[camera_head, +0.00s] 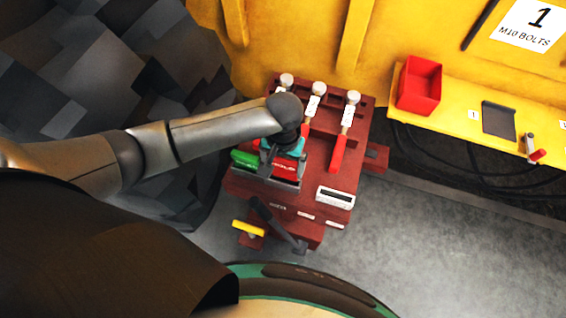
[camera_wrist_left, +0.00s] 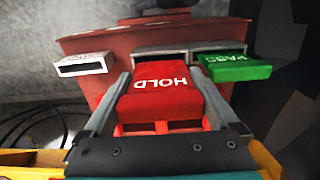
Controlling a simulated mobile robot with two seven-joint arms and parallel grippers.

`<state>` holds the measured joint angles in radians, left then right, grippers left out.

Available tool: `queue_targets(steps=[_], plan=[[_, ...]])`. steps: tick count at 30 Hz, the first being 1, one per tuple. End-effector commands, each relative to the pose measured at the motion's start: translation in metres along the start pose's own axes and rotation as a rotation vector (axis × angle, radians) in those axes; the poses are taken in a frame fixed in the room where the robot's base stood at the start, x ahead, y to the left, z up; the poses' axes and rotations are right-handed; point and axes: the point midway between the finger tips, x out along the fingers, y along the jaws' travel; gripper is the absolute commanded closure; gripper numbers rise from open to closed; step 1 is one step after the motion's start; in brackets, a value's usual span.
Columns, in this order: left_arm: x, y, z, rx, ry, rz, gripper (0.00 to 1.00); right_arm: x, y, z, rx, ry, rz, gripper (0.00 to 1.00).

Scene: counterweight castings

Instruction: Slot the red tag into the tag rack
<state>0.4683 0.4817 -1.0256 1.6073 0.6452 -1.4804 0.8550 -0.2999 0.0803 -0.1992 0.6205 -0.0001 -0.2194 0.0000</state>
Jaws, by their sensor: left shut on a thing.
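The red tag (camera_wrist_left: 158,92), lettered HOLD, lies between the fingers of my left gripper (camera_wrist_left: 165,108), which is shut on it. In the head view the red tag (camera_head: 287,168) shows below my left gripper (camera_head: 284,153). The tag rack (camera_head: 268,180) is a grey-framed piece on the dark red bench. In the left wrist view the tag's far end is at the rack's middle slot (camera_wrist_left: 175,51); I cannot tell how deep it sits. A green tag (camera_wrist_left: 236,67), lettered PASS, sits in the neighbouring slot. My right gripper is not in view.
A white-framed box (camera_head: 335,196) stands beside the rack. Several white-knobbed tools, some red-handled, stand behind on the bench (camera_head: 345,178). A black lever (camera_head: 277,226) and yellow-topped piece (camera_head: 248,229) are in front. A red bin (camera_head: 419,85) stands on the yellow shelf.

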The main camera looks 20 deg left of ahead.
Motion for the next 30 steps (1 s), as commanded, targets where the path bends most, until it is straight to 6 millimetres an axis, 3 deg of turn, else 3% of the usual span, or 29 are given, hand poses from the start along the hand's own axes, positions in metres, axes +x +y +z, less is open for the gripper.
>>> queue_targets(steps=[30], plan=[[0.024, 0.001, 0.000, 0.000, 0.000, 0.001, 0.62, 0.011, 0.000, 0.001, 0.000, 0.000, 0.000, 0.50]])
